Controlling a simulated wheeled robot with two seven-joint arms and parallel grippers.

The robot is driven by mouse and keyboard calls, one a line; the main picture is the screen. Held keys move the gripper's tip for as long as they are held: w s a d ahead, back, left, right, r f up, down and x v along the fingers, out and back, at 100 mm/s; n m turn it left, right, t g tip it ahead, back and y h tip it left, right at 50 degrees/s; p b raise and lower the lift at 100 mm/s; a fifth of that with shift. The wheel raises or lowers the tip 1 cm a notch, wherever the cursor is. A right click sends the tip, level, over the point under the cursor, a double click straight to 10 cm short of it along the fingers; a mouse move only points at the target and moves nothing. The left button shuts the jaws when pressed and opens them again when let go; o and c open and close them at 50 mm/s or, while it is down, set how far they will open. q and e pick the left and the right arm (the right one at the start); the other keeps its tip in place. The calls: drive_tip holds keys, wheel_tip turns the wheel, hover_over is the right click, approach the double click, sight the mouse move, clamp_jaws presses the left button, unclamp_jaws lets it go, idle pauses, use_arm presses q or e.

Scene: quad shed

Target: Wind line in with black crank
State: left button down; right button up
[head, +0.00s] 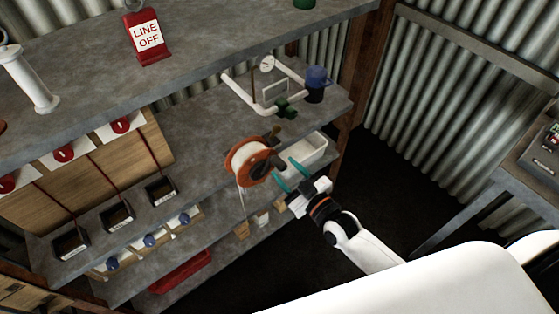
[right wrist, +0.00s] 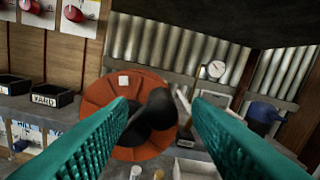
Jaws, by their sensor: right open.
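An orange reel (head: 240,167) is mounted at the front edge of the lower shelf, and a pale line (head: 240,200) hangs from it. Its black crank (head: 268,166) is on the side facing my right gripper. My right gripper (head: 287,173) is open, with its two teal fingers pointing at the crank. In the right wrist view, the orange reel (right wrist: 95,97) is ahead, and the black crank's knob (right wrist: 160,105) shows between the fingers. I cannot tell whether the fingers touch it. My left gripper is not in view.
A white bin (head: 311,150) stands just behind the right gripper. A pipe frame with a gauge (head: 267,64) and a blue cup (head: 317,78) are farther back. A red "LINE OFF" sign (head: 148,38) stands on the upper shelf. Small black trays (head: 160,190) sit to the left.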

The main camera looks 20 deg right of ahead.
drive_tip(key=shift+x, duration=1.7)
drive_tip(key=shift+s, duration=0.1)
clamp_jaws()
